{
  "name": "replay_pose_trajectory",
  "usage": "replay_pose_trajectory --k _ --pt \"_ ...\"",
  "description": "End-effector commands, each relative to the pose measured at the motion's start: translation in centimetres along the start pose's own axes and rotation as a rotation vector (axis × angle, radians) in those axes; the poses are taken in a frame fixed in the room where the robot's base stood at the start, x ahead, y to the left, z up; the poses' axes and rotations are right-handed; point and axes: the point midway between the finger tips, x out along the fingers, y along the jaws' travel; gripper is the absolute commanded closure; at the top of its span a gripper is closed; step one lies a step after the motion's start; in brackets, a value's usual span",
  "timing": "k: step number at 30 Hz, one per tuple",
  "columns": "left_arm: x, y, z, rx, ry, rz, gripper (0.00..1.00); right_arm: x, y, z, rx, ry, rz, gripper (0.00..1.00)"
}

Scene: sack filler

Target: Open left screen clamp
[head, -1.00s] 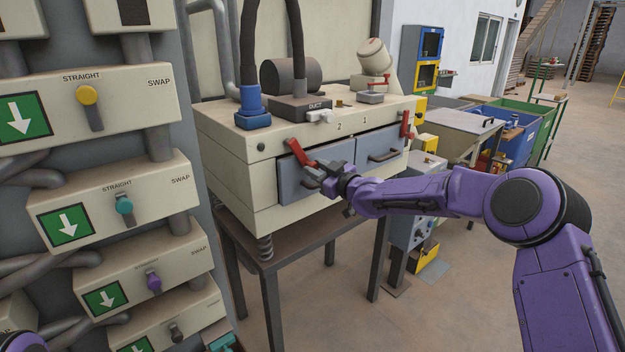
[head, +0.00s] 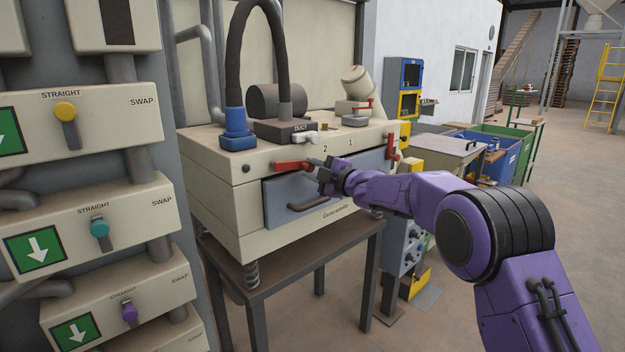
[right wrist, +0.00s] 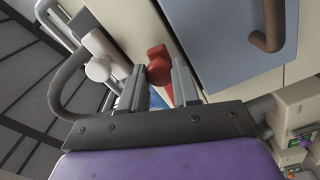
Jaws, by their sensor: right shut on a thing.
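The left screen clamp (head: 291,166) is a red lever on the front of the cream sifter box, above the left grey-blue screen drawer (head: 284,208). It lies nearly level. My right gripper (head: 319,169) is shut on the lever's right end. In the right wrist view the red clamp (right wrist: 159,68) shows between the two fingers (right wrist: 158,82); part of the lever is hidden by them. The left drawer sits in the box front. The right clamp (head: 391,145), also red, stands upright by the right drawer (head: 374,160). My left gripper is not in view.
A valve panel (head: 90,215) with colored knobs stands close on the left. The box (head: 225,190) rests on a dark metal table (head: 275,275). A hose with a blue fitting (head: 237,131) rises from its top. Open floor lies at right.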

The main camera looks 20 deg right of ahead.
Motion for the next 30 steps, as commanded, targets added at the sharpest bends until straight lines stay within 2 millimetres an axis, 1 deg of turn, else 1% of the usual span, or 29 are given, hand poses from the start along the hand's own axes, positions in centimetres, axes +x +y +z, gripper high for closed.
replay_pose_trajectory --k 3,9,26,27,29,30 --pt "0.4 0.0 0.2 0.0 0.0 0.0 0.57 0.0 0.4 -0.1 -0.064 0.0 0.001 1.0" --pt "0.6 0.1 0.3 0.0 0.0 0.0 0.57 0.0 0.9 -0.3 -0.131 0.0 0.0 1.0" --pt "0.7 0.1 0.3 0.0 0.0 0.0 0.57 0.0 1.1 -0.4 -0.161 0.0 0.0 1.0" --pt "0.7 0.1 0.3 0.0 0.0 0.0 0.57 0.0 1.1 -0.4 -0.161 0.0 0.0 0.66" --pt "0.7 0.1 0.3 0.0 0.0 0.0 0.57 0.0 1.1 -0.4 -0.161 0.0 0.0 0.46" --pt "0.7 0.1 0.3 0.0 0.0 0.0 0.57 0.0 1.1 -0.4 -0.161 0.0 0.0 0.43"
